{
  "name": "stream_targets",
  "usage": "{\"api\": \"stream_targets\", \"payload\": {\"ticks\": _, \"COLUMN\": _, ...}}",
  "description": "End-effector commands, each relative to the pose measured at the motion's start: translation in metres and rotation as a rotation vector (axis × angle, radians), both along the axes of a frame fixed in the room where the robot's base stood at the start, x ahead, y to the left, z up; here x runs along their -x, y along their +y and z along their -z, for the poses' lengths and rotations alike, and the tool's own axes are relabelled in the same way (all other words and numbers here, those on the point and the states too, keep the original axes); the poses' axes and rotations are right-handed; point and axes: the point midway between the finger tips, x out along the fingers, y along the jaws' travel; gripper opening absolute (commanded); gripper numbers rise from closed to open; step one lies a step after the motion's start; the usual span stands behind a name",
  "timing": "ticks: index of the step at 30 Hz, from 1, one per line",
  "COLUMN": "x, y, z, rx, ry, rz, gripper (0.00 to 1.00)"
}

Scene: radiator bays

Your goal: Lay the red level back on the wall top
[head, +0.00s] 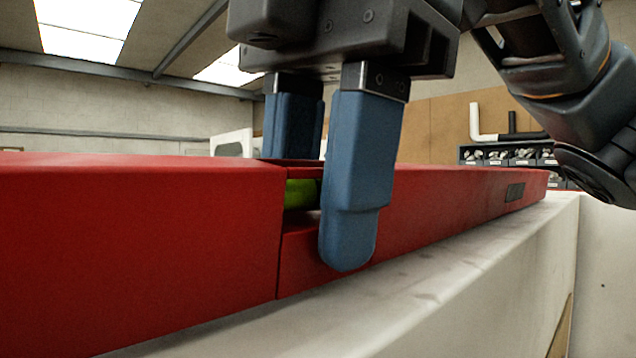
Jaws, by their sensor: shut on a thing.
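The red level (140,250) is long and runs from the near left towards the far right. Its green vial (300,193) shows in a cut-out beside my front finger. The pale wall top (440,285) runs along under the level. The level's lower edge is at or very close to that surface; I cannot tell whether it touches all along. My gripper (322,190) comes down from above with its blue fingers on either side of the level, shut on it at the vial cut-out. The far finger's tip is hidden behind the level.
Behind at the right stand grey bins (510,155) with small parts, and white and black pipe pieces (490,125) show by a tan board. A white panel (232,143) shows behind the level. The wall's pale side drops away at the right.

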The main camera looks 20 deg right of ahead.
Motion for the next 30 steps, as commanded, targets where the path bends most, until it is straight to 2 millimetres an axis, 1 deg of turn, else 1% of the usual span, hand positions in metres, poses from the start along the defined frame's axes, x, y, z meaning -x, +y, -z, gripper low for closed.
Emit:
{"api": "stream_targets", "payload": {"ticks": 17, "x": -0.0002, "y": 0.0001, "z": 0.0052, "rx": -0.001, "ry": -0.001, "rz": 0.000, "gripper": 0.00}}
{"api": "stream_targets", "payload": {"ticks": 18, "x": -0.0001, "y": 0.0000, "z": 0.0050, "rx": 0.000, "ry": -0.001, "rz": 0.000, "gripper": 0.38}}
{"api": "stream_targets", "payload": {"ticks": 27, "x": 0.0000, "y": 0.0000, "z": 0.0053, "rx": 0.000, "ry": -0.001, "rz": 0.000, "gripper": 0.66}}
{"api": "stream_targets", "payload": {"ticks": 30, "x": 0.0000, "y": 0.0000, "z": 0.0055, "rx": 0.000, "ry": 0.000, "rz": 0.000, "gripper": 0.66}}
